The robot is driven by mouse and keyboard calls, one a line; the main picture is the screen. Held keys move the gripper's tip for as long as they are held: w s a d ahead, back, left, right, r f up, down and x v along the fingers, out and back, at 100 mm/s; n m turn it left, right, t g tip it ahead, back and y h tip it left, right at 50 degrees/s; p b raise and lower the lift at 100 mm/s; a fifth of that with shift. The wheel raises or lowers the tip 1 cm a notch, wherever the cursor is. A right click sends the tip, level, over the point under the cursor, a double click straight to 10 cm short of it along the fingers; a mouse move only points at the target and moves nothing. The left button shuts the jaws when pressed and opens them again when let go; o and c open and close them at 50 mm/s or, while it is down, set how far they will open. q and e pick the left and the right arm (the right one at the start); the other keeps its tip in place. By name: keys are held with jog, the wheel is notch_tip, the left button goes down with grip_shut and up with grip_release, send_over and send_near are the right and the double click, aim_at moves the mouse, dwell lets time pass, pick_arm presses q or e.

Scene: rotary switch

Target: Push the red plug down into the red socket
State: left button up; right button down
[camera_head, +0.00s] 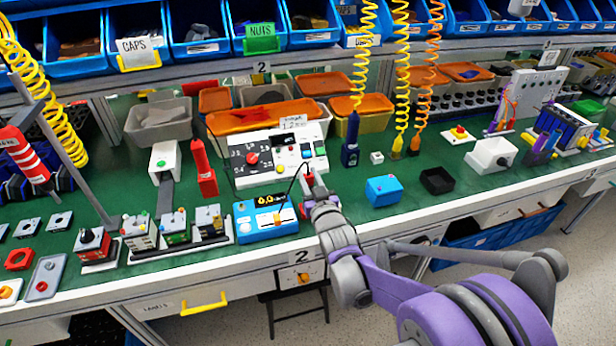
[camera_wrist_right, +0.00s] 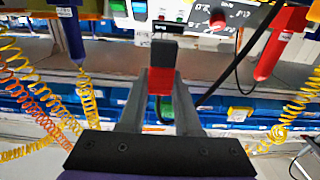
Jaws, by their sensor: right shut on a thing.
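My right gripper (camera_head: 307,182) reaches in from the lower right, in front of the white panel box (camera_head: 275,177). In the right wrist view its two grey fingers (camera_wrist_right: 161,105) are shut on the red plug (camera_wrist_right: 160,82), which has a dark upper part. A bit of red also shows at the gripper tip in the head view. A black cable (camera_wrist_right: 222,80) runs close by the plug. The gripper hides the spot around the plug, and I cannot make out the red socket or whether the plug touches it. My left gripper is not in view.
A blue meter (camera_head: 266,219) with a lit display stands left of my right gripper. A blue box (camera_head: 383,190) and a black tray (camera_head: 437,181) stand to the right. Coiled yellow (camera_head: 363,60) and orange (camera_head: 432,60) cables hang behind. Green bench top is clear between them.

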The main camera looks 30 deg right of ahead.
jog(key=shift+f+b, duration=2.1)
jog(key=shift+f, duration=0.85)
jog(key=shift+f+b, duration=1.05)
jog(key=shift+f, duration=0.6)
jog(key=c, duration=0.5)
grip_release()
jog(key=p+v, duration=0.1)
jog(key=v, duration=1)
jog(key=shift+d, duration=0.1)
jog(key=shift+w, duration=0.1)
